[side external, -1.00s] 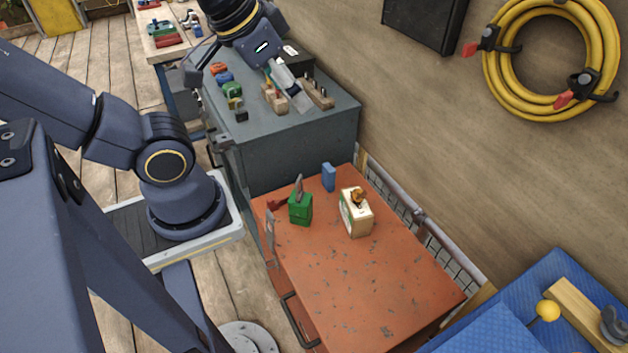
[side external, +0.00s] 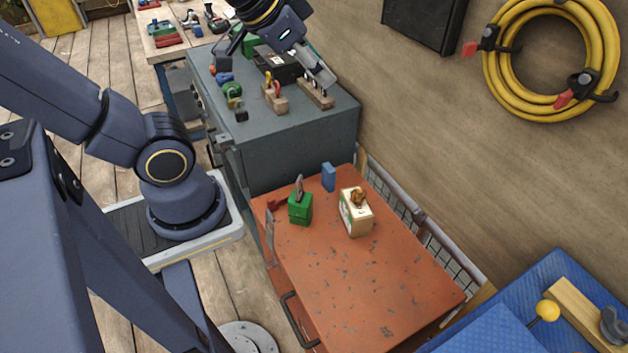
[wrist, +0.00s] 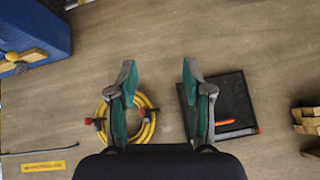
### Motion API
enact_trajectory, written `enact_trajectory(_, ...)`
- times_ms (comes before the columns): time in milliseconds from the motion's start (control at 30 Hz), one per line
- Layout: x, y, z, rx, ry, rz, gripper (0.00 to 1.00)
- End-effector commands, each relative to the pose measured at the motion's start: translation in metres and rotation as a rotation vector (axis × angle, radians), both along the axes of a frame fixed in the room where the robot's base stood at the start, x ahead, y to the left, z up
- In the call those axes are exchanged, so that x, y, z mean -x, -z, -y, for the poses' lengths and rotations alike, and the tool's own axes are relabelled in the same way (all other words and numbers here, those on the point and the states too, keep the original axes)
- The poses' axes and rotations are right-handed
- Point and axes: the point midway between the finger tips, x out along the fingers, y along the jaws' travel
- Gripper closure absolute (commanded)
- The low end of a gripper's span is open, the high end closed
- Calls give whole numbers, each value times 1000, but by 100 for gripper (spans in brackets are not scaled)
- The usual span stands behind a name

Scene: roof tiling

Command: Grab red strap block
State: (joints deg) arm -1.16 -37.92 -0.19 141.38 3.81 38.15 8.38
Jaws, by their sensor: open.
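I cannot say for certain which item is the red strap block. A small red item (side external: 213,70) sits at the left of the grey cabinet top, beside a blue one (side external: 225,77) and a green one (side external: 232,89). A dark red piece (side external: 277,203) lies by a green block (side external: 300,208) on the orange-red cart. My gripper (side external: 278,70) is over the grey cabinet, fingers spread and empty. In the wrist view my gripper (wrist: 158,76) faces the wall, and no red block shows between its fingers.
The grey cabinet (side external: 290,140) also bears wooden holders (side external: 276,100) and a black box (side external: 278,66). The orange-red cart (side external: 370,285) carries a white box (side external: 356,215) and a blue block (side external: 328,177); its front is clear. A yellow hose (side external: 598,60) hangs on the wall.

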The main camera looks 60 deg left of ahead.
Motion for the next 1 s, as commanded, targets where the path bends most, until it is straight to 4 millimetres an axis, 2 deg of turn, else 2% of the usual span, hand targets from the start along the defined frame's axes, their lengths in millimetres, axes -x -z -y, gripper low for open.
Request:
enact_trajectory(33, -16, 7, -10, -35, 2, -13, 50)
enact_trajectory(167, -52, 33, -41, -115, 3, -53, 50)
enact_trajectory(267, -73, 68, -74, -159, -4, -117, 50)
enact_trajectory(333, -83, 100, -99, -174, -12, -173, 50)
enact_trajectory(433, -83, 154, -136, -169, -29, -263, 50)
enact_trajectory(567, -61, 231, -175, -113, -67, -391, 50)
enact_trajectory(600, -49, 254, -183, -86, -81, -431, 50)
enact_trajectory(700, -16, 304, -194, -8, -128, -524, 50)
enact_trajectory(833, 24, 346, -194, 88, -185, -621, 50)
enact_trajectory(900, 39, 357, -193, 121, -207, -650, 50)
enact_trajectory(1000, 47, 367, -194, 141, -229, -662, 50)
